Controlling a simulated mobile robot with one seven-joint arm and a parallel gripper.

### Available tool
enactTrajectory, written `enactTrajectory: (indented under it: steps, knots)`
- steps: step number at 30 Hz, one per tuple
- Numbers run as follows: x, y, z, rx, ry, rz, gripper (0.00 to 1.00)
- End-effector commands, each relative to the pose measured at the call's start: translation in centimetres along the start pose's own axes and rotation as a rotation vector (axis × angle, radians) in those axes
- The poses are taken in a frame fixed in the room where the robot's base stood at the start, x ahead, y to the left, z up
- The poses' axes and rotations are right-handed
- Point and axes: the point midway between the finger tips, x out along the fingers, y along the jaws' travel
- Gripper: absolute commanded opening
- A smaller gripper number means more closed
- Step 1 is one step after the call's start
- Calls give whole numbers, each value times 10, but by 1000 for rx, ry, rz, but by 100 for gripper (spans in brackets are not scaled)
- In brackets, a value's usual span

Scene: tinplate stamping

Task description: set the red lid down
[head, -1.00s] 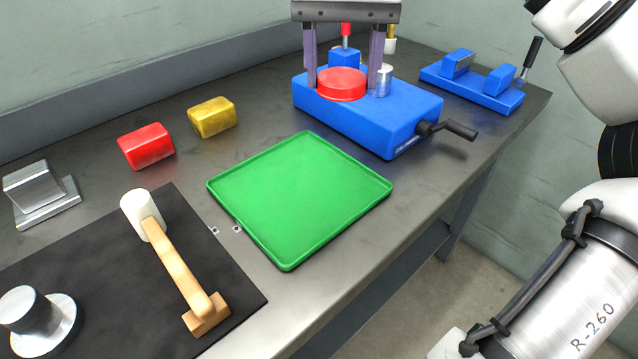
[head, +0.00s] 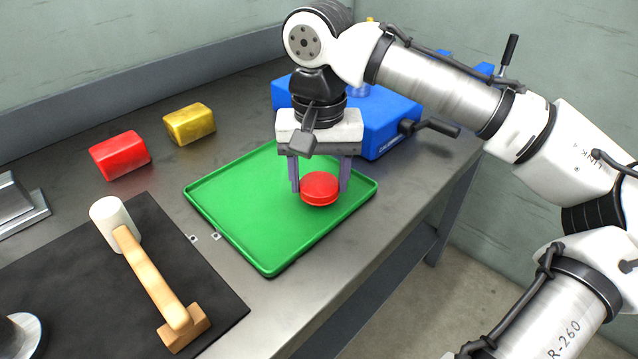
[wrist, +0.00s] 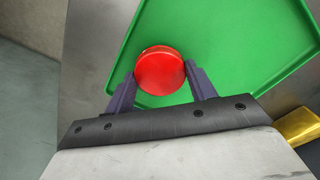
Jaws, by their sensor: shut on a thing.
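The red lid (head: 320,188) is a round, shallow disc held between the two fingers of my gripper (head: 319,186). In the wrist view the lid (wrist: 160,71) sits between the fingertips of my gripper (wrist: 161,80), which touch it on both sides. The lid is over the right part of the green tray (head: 235,215), which has a low rim. I cannot tell whether the lid touches the tray floor or hangs just above it. The tray also fills much of the wrist view (wrist: 235,40).
The blue press (head: 390,125) with its dark handle (head: 435,127) stands behind the tray, partly hidden by my arm. A red block (head: 119,156) and a yellow block (head: 190,124) lie to the left. A mallet (head: 150,275) lies on the black mat (head: 75,270). Most of the tray is bare.

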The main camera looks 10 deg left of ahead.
Motion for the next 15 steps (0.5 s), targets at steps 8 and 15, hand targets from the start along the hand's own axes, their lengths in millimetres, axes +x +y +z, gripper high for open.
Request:
enactTrajectory:
  steps: [8,15]
  knots:
    - [16,0,0,-1,0,-1,34]
    - [19,0,0,-1,-1,-1,59]
